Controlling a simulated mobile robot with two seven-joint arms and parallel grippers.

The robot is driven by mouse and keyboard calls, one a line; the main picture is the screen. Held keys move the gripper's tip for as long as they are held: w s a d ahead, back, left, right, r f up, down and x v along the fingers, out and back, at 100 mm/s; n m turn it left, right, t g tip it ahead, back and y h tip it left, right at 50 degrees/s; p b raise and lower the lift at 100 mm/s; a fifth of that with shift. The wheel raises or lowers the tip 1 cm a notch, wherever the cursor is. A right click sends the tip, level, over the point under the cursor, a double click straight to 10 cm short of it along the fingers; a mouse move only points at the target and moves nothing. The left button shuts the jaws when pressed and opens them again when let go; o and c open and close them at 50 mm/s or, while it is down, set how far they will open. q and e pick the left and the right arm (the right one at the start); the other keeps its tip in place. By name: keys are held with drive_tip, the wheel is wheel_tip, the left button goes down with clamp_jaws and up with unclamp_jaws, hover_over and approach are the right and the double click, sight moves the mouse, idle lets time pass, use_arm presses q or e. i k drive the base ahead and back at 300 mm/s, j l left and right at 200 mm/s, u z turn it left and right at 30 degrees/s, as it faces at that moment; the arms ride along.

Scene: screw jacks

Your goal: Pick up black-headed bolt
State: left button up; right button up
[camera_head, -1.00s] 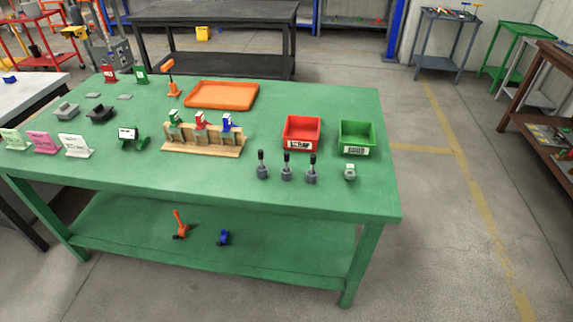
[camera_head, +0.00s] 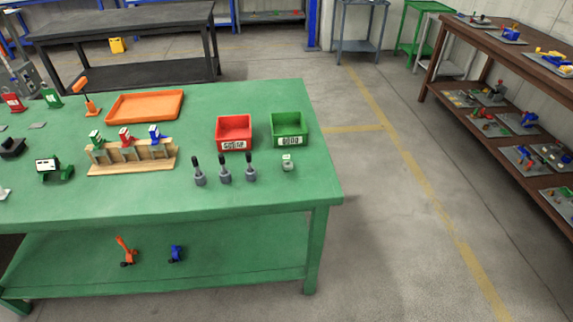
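Three bolt-like parts with dark upright shafts and grey lower ends stand in a row on the green table (camera_head: 270,195). They are the left one (camera_head: 198,171), the middle one (camera_head: 224,169) and the right one (camera_head: 250,167). They look alike, and I cannot tell which is the black-headed bolt. A small pale grey-green part (camera_head: 287,162) stands to their right. Neither of my grippers is in view.
A red bin (camera_head: 234,145) and a green bin (camera_head: 289,143) stand behind the bolts. A wooden rack (camera_head: 130,168) holds three coloured jacks. An orange tray (camera_head: 145,106) lies at the back. Open floor (camera_head: 385,220) lies right of the table; brown shelves (camera_head: 480,70) stand beyond.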

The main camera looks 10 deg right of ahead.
sight(221, 156)
drive_tip(key=i+j, duration=0.2)
drive_tip(key=j, duration=0.15)
drive_tip(key=i+j, duration=0.2)
drive_tip(key=j, duration=0.2)
drive_tip(key=i+j, duration=0.2)
drive_tip(key=j, duration=0.15)
drive_tip(key=j+z, duration=0.1)
drive_tip(key=z, duration=0.3)
drive_tip(key=j+z, duration=0.1)
drive_tip(key=z, duration=0.3)
drive_tip(key=j+z, duration=0.1)
drive_tip(key=z, duration=0.35)
drive_tip(key=j+z, duration=0.1)
drive_tip(key=z, duration=0.3)
drive_tip(key=i+j, duration=0.05)
